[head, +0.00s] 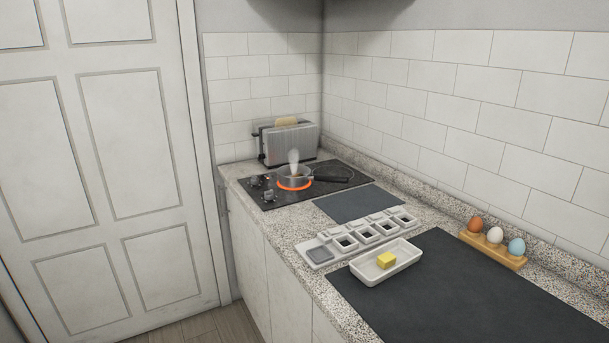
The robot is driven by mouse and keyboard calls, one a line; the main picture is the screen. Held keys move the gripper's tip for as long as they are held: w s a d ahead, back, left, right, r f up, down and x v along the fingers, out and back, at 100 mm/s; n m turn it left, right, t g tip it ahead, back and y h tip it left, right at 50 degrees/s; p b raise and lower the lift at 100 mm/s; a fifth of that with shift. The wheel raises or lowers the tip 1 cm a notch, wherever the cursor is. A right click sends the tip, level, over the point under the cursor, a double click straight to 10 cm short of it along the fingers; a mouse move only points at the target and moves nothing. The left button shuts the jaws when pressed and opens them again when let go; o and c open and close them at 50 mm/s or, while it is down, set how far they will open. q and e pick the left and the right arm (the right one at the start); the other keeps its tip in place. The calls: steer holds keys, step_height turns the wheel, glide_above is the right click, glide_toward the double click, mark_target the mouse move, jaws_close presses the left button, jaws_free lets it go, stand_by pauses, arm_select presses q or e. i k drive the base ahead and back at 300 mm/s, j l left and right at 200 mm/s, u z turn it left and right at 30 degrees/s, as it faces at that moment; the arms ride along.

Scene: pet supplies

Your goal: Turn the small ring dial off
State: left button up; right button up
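A black cooktop (252,194) sits at the far end of the counter. A ring on it glows orange (294,188) under a small grey pan (296,177), which gives off pale steam or smoke. The pan's dark handle points right. Several small dark dials stand along the cooktop's left edge, one at the front (267,196) and others further back (262,181). I cannot tell which one is the small ring dial or read any marks. Neither of my grippers is in view.
A toaster (290,145) with bread stands behind the cooktop. Nearer are a grey mat (345,207), a white rack of small containers (318,255), a white dish (400,262) with butter, a wooden egg holder (515,262) and a large dark mat (450,300). A white door stands left.

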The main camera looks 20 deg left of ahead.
mark_target(254, 180)
steer(key=i+j+z, duration=0.1)
steer(key=j+z, duration=0.25)
steer(key=j, duration=0.15)
steer(key=j+z, duration=0.75)
steer(key=j, duration=0.25)
